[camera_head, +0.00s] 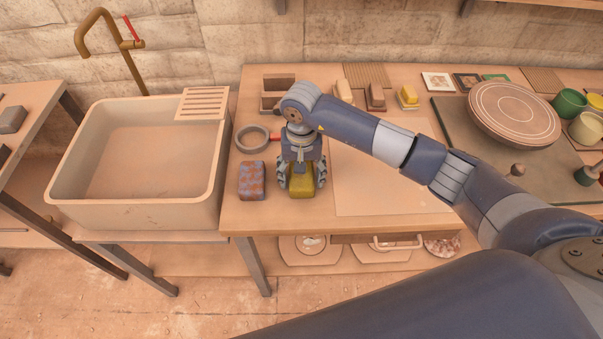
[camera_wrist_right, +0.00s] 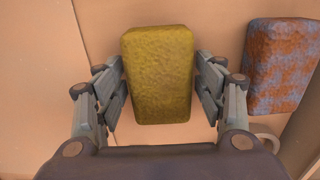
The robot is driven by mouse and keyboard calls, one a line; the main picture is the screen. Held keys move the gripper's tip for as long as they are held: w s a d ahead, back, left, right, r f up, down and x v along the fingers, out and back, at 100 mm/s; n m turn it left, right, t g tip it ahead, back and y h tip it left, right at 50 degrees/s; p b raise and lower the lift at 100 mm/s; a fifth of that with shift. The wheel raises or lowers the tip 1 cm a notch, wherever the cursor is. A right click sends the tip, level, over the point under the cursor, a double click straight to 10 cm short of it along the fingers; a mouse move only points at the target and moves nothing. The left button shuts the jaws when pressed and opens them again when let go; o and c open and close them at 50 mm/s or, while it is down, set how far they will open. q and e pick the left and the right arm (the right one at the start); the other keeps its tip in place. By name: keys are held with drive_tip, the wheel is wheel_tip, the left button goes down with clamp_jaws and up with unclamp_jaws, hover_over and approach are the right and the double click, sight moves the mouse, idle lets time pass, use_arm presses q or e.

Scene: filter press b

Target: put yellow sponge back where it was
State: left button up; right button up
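The yellow sponge (camera_head: 301,183) lies on the wooden table near its front left edge. It also shows in the right wrist view (camera_wrist_right: 158,80), centred between my fingers. My right gripper (camera_head: 299,178) points down over the sponge. In the right wrist view, my right gripper's fingers (camera_wrist_right: 160,88) stand on either side of the sponge, with narrow gaps showing, so it looks open. The gripper hides part of the sponge in the head view. My left gripper is out of view.
A mottled blue-brown sponge (camera_head: 252,182) lies close on the left. A sink (camera_head: 75,212) adjoins the table. A board (camera_head: 390,196) lies to the right. Several blocks (camera_head: 376,97) lie at the back.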

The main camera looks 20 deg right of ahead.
drive_tip(key=shift+r, duration=0.1)
drive_tip(key=shift+r, duration=0.15)
drive_tip(key=shift+w+r, duration=0.1)
drive_tip(key=shift+r, duration=0.25)
wheel_tip(320, 180, up, 11)
drive_tip(key=b, duration=0.3)
idle(0.4)
